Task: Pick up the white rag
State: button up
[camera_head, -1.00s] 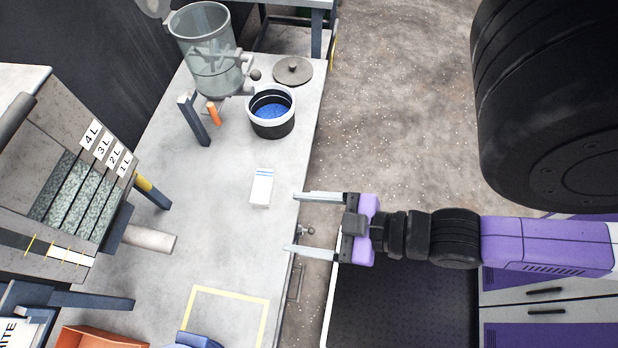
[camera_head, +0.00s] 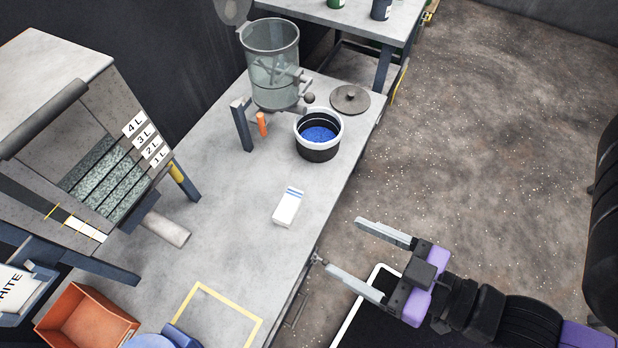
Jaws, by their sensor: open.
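A small white rag (camera_head: 287,209) with blue stripes near its far end lies flat on the grey table (camera_head: 232,192), near its right edge. My gripper (camera_head: 343,247) is open and empty, to the right of the rag and apart from it. Its two fingers point up-left toward the table's right edge. Nothing hides the rag.
A black pot with a white rim (camera_head: 318,134) and blue contents stands beyond the rag, near a round lid (camera_head: 350,99) and a clear vessel (camera_head: 271,62). The screen machine (camera_head: 100,165) stands left. An orange bin (camera_head: 85,318) is at lower left. Table around the rag is clear.

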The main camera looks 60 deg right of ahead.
aim_at(288, 209)
jog(key=k+l+z, duration=0.1)
jog(key=k+z, duration=0.15)
jog(key=i+l+u, duration=0.15)
jog(key=l+u, duration=0.2)
jog(key=i+l+u, duration=0.1)
jog(key=l+u, duration=0.55)
jog(key=i, duration=0.05)
